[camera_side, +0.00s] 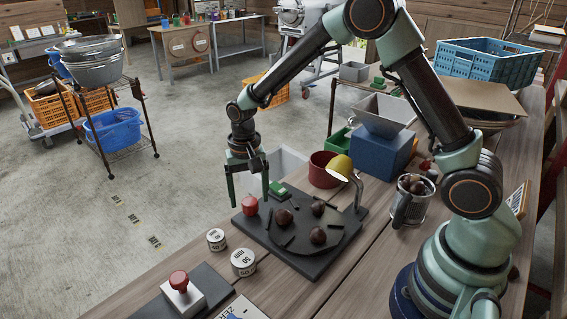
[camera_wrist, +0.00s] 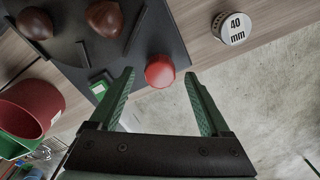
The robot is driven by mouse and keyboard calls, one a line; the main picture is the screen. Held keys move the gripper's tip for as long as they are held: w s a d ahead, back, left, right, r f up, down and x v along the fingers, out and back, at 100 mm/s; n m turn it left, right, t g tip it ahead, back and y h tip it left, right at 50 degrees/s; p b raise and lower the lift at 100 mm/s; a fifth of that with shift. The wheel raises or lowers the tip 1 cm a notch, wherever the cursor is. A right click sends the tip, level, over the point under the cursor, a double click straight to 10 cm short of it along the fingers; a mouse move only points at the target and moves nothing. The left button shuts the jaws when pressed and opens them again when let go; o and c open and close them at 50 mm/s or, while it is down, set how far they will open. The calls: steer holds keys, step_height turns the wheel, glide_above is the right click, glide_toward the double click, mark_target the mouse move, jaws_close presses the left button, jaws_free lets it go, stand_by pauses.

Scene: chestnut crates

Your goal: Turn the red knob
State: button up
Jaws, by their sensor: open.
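A red knob (camera_side: 250,205) sits at the near-left edge of a dark square base (camera_side: 297,262) that carries a round plate with several chestnuts. My gripper (camera_side: 249,199) points down over it, open and empty. In the wrist view the knob (camera_wrist: 159,72) appears between the two green fingertips (camera_wrist: 160,76), with a gap on both sides. I cannot tell exactly how far the tips reach down beside it. A second red knob (camera_side: 178,280) tops a pale block on a dark mat at the front left, apart from my gripper.
Cylinders marked 50 mm (camera_side: 243,262) and 40 mm (camera_side: 216,239) stand left of the base. A metal cup (camera_side: 412,207) of chestnuts stands at right.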

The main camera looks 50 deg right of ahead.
mark_target(249, 201)
step_height(249, 201, up, 12)
steer(key=shift+f, duration=0.25)
stand_by(0.3)
steer(key=s+d+r+n+t, duration=0.2)
steer(key=s+r+n, duration=0.1)
steer(key=s, duration=0.5)
steer(key=s+d+r+n+t, duration=0.3)
steer(key=s+r, duration=0.2)
steer(key=s, duration=0.2)
steer(key=shift+s+d+n+t, duration=0.25)
steer(key=shift+s+n+t, duration=0.05)
steer(key=shift+s, duration=0.1)
steer(key=shift+w+r, duration=0.1)
steer(key=shift+r, duration=0.05)
